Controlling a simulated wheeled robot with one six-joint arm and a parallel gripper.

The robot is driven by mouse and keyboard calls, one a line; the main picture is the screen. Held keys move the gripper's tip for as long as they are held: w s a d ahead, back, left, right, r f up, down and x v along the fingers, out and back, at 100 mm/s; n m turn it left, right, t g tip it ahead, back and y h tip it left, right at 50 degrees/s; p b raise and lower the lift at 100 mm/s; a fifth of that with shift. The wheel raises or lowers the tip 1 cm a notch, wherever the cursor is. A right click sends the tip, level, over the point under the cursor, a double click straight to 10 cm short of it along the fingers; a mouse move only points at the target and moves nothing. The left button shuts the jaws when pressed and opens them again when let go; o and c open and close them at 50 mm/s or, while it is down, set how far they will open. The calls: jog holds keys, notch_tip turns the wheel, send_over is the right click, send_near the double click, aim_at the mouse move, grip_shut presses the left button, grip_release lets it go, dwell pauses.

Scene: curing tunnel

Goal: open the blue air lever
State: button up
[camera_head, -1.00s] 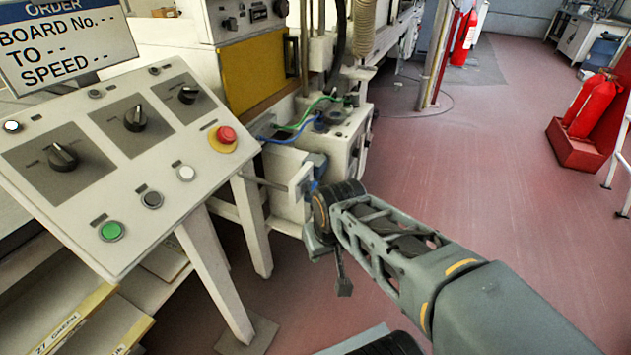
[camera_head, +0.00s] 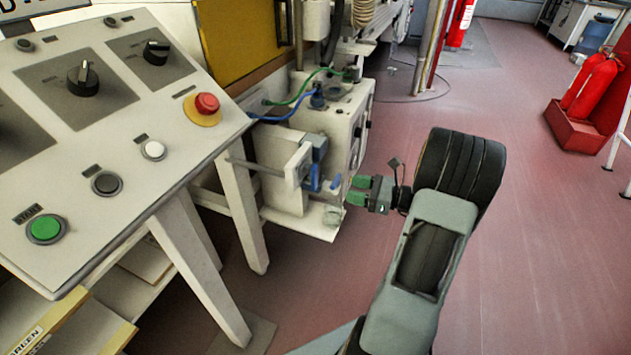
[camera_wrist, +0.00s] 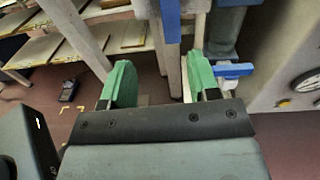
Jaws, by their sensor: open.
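A blue lever (camera_head: 315,178) hangs downward at the front of the valve fitting, beside the control desk's far leg. A smaller blue piece (camera_head: 335,184) shows just right of it. My gripper (camera_head: 358,190) has green fingertips, points left at these blue parts and is open, a short gap away. In the wrist view my gripper (camera_wrist: 162,76) has its fingers apart with nothing held. An upright blue bar (camera_wrist: 171,20) shows beyond the gap, and a level blue handle (camera_wrist: 232,70) lies by the right finger. I cannot tell whether that finger touches the handle.
The sloped control desk (camera_head: 105,235), with buttons and a red emergency stop (camera_head: 206,104), stands at left. A pale machine box (camera_head: 345,115) with green and blue hoses is behind the fitting. A round gauge (camera_wrist: 307,81) shows at right in the wrist view.

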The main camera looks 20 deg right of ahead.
aim_at(317, 176)
jog(key=shift+m+t, duration=0.4)
jog(key=b+x, duration=0.1)
jog(key=x, duration=0.3)
jog(key=b+x, duration=0.1)
jog(key=x, duration=0.3)
jog(key=b+x, duration=0.1)
jog(key=x, duration=0.3)
jog(key=shift+w+d+f, duration=0.15)
jog(key=shift+w+f, duration=0.1)
jog(key=shift+w, duration=0.45)
